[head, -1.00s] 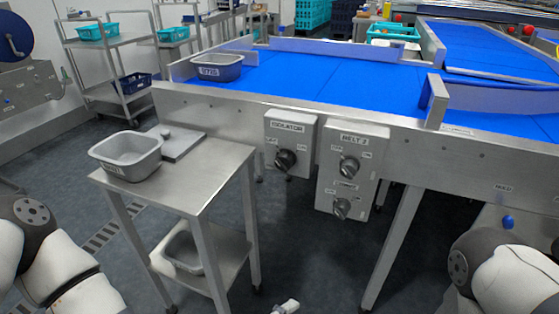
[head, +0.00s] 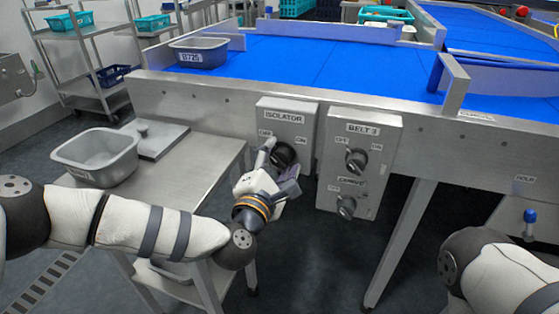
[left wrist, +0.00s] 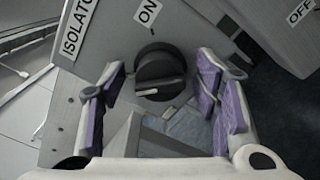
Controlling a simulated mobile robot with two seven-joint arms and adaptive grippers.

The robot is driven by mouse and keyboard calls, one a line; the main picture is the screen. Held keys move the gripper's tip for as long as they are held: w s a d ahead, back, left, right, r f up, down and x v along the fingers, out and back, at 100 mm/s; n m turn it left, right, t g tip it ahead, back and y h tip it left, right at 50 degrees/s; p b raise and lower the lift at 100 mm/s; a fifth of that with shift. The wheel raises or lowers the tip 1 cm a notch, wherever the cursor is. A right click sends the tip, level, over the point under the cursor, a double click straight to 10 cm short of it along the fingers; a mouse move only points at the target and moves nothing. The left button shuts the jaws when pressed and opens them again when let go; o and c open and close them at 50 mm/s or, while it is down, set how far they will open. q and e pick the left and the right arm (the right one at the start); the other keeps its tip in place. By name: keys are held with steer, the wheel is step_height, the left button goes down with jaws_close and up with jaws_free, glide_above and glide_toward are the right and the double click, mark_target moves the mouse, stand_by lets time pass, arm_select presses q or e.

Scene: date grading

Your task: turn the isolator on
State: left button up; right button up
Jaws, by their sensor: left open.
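The isolator (head: 287,122) is a grey box on the conveyor's side, labelled ISOLATOR, with a black rotary knob (head: 284,155). An ON label sits to the knob's upper right, and another label to its upper left. My left gripper (head: 277,160) is open at the knob, its fingers partly covering it. In the left wrist view, the knob (left wrist: 160,72) lies between the two spread purple-padded fingers of the gripper (left wrist: 160,78), with visible gaps on both sides. A pale line marks the knob's ridge; the ON label (left wrist: 148,12) is above it. My right gripper is out of view.
A steel table (head: 190,180) at left carries a grey tub (head: 98,157) and a flat plate. The blue conveyor (head: 330,65) runs above, with a tub (head: 199,53) on it.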

arm_select(q)
steer(key=shift+c, duration=0.6)
steer(key=c, duration=1)
